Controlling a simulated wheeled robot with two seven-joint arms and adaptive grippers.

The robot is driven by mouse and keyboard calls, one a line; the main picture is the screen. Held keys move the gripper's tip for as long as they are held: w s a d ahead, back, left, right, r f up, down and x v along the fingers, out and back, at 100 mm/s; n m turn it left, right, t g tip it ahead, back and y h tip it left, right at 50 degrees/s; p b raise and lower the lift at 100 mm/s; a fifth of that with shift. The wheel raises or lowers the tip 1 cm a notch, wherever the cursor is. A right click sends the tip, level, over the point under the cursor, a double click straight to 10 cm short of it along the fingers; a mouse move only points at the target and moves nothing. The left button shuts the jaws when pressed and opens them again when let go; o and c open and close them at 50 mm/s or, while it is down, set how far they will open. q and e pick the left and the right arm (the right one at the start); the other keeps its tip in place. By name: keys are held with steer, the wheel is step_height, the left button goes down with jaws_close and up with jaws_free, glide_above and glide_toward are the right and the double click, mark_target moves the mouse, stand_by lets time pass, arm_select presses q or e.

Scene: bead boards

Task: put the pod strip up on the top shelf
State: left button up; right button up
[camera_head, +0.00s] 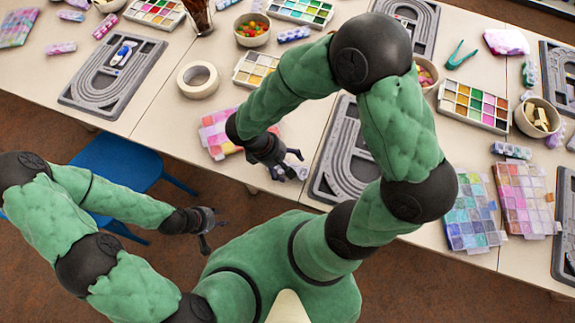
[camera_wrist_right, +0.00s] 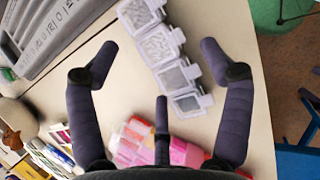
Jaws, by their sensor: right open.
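The pod strip (camera_wrist_right: 176,64) is a row of several clear, grey-white lidded pods. In the right wrist view it lies slantwise on the pale table, between and beyond the fingers of my right gripper (camera_wrist_right: 158,62). These fingers are spread wide and hold nothing. In the head view my right gripper (camera_head: 288,165) is low over the table's near edge and hides much of the strip. My left gripper (camera_head: 207,230) hangs over the floor in front of the table, its fingers apart and empty. No shelf can be made out in these views.
A pink bead case (camera_head: 218,134) lies beside my right gripper, and a grey bead board (camera_head: 345,160) is on its other side. A blue stool (camera_head: 115,160) is by the table's edge.

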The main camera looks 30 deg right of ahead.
steer(key=shift+d+f, duration=0.15)
steer(key=shift+f, duration=0.35)
steer(key=shift+s, duration=0.1)
steer(key=c, duration=1.5)
steer(key=shift+r, duration=0.15)
